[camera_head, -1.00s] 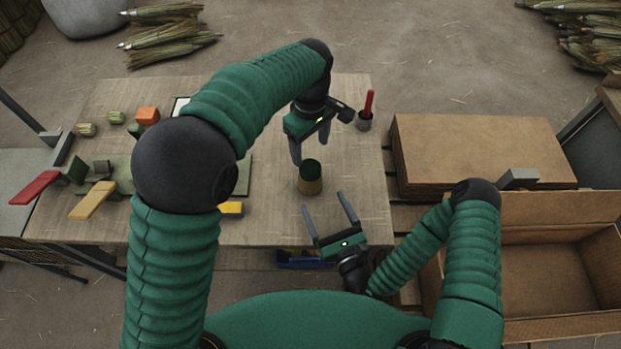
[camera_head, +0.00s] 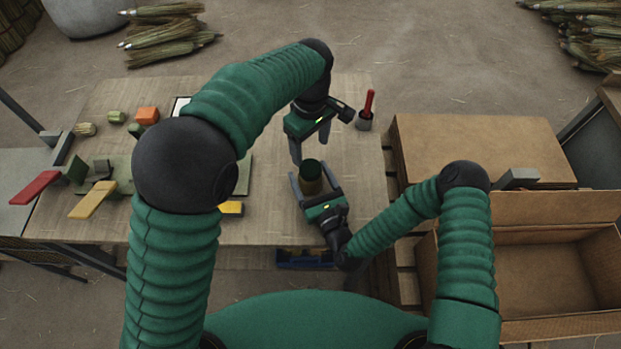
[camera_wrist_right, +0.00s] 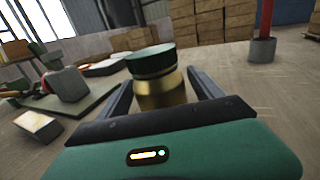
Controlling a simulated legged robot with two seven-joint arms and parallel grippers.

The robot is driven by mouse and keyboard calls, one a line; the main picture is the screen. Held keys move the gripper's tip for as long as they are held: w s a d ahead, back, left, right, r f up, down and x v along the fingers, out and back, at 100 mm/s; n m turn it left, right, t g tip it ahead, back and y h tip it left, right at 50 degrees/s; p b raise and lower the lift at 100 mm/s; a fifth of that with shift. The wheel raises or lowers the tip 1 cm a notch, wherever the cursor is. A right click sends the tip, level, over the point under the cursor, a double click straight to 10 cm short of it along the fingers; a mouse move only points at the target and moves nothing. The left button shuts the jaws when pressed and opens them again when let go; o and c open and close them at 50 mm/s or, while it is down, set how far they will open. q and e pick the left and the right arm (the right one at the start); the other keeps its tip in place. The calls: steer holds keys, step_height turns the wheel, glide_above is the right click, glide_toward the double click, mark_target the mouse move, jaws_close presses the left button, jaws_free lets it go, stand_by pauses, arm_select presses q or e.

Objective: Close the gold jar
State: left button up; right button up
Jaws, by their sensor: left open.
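The gold jar (camera_head: 312,187) stands upright near the front right of the workbench, with a dark green lid (camera_head: 311,168) resting on top. In the right wrist view the gold body (camera_wrist_right: 160,92) and the lid (camera_wrist_right: 150,60) show clearly; I cannot tell whether the lid is fastened. My right gripper (camera_head: 309,176) is open, with one finger on each side of the jar and small gaps visible in the wrist view (camera_wrist_right: 161,88). My left gripper (camera_head: 310,152) is open and empty, pointing down just behind the jar and above the bench.
A grey cup with a red-handled tool (camera_head: 366,110) stands at the bench's back right. Coloured blocks and a yellow-handled tool (camera_head: 92,200) lie left. Flat cardboard (camera_head: 480,150) and an open carton (camera_head: 540,275) are right. The bench right of the jar is clear.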

mark_target(311, 167)
jaws_close()
arm_select(q)
steer(key=shift+s+a+f, duration=0.1)
steer(key=shift+f, duration=0.15)
stand_by(0.3)
steer(key=shift+r, duration=0.25)
steer(key=shift+f, duration=0.1)
step_height(311, 167, down, 8)
steer(key=shift+r, duration=0.1)
stand_by(0.5)
steer(key=shift+c, duration=0.2)
